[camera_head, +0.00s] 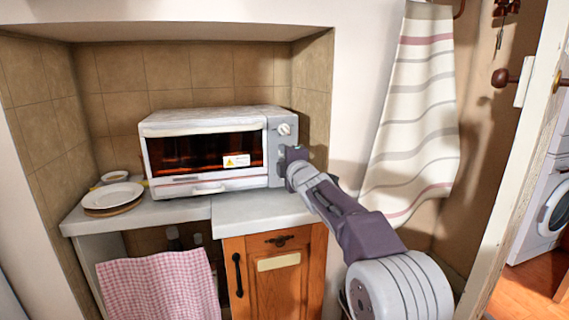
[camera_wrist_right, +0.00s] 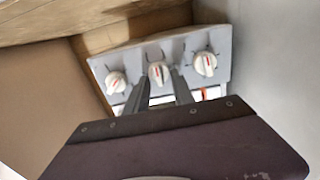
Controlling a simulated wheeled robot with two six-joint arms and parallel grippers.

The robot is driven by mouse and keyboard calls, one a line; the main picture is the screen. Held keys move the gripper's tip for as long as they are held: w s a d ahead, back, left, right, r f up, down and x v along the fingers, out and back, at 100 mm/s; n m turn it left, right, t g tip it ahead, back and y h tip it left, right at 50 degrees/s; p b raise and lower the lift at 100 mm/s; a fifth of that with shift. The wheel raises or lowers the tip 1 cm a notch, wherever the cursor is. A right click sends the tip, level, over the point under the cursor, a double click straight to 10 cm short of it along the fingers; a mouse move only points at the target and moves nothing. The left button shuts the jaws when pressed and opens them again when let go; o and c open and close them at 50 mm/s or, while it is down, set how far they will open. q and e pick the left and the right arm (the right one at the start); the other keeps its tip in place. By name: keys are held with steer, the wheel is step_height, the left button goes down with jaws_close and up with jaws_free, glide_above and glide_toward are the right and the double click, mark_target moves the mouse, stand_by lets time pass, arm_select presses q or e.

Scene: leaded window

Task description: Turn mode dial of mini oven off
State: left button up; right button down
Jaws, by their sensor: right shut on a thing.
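The mini oven (camera_head: 205,122) is a white and grey box with a dark glowing window, standing on the counter in the tiled niche. Its control panel shows in the right wrist view (camera_wrist_right: 190,46) with three white dials in a row, each with a red mark. My right gripper (camera_wrist_right: 160,76) is shut on the middle dial (camera_wrist_right: 157,70), one finger on each side. In the head view my right gripper (camera_head: 290,155) is at the panel's middle and hides the dials there; only the top dial (camera_head: 284,129) shows clearly. My left gripper is not in view.
Plates (camera_head: 112,195) are stacked on the counter left of the oven, near a small bowl (camera_head: 115,176). A checked cloth (camera_head: 160,287) hangs below the counter beside a wooden cabinet door (camera_head: 275,280). A striped towel (camera_head: 415,110) hangs right of the niche, near my right arm.

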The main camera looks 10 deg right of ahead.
steer(key=n, duration=0.2)
steer(key=n+b, duration=0.1)
steer(key=shift+f+n, duration=0.25)
steer(key=shift+n, duration=0.15)
steer(key=shift+d+f+n+b, duration=0.15)
steer(key=shift+n+b, duration=0.2)
steer(key=shift+n, duration=2)
steer(key=shift+d+f+n+b, duration=0.1)
steer(key=shift+n+b, duration=0.3)
steer(key=shift+n, duration=2)
steer(key=shift+d+f+n+b, duration=0.15)
steer(key=shift+n+b, duration=0.2)
steer(key=shift+n, duration=2)
steer(key=shift+r, duration=0.1)
steer(key=c, duration=1.1)
jaws_free()
steer(key=shift+r, duration=0.1)
